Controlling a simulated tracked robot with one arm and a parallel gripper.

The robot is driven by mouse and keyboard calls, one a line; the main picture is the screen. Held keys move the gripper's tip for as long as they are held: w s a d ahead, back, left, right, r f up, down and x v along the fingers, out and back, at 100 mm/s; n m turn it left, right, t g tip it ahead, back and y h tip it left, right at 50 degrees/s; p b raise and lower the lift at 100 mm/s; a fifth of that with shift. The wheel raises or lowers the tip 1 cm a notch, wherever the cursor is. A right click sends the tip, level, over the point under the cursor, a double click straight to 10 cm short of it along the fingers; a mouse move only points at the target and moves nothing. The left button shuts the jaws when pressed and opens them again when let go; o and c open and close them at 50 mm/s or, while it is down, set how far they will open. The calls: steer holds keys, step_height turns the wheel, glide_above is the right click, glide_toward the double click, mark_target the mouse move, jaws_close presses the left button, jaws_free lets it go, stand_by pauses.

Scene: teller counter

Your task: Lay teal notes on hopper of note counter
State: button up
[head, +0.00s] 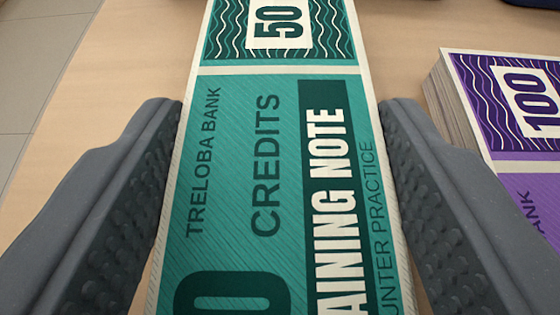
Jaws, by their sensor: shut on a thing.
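The teal notes (235,150) form a stack printed "50", "Treloba Bank", "Credits" and "Training Note". They run lengthwise up the middle of the head view, and the near end is cut off by the bottom edge. My gripper (280,110) has one dark grey, dimpled finger on each long side of the stack. It is shut on the teal notes. I cannot tell whether the stack rests on the counter or is held above it. The note counter and its hopper are not recognisable in this view.
A thick stack of purple notes (515,100) printed "100" lies on the wooden counter (125,60) at the right, close to the right finger. The counter's left edge shows, with a tiled floor (35,55) beyond it. A dark object is cut off at the top right.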

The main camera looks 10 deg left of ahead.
steer(key=o, duration=1)
steer(key=shift+s+d+r, duration=0.1)
steer(key=shift+s+r, duration=0.2)
steer(key=shift+s, duration=0.2)
steer(key=p+v, duration=0.1)
steer(key=v, duration=1)
steer(key=shift+f+p, duration=0.1)
steer(key=shift+p, duration=0.3)
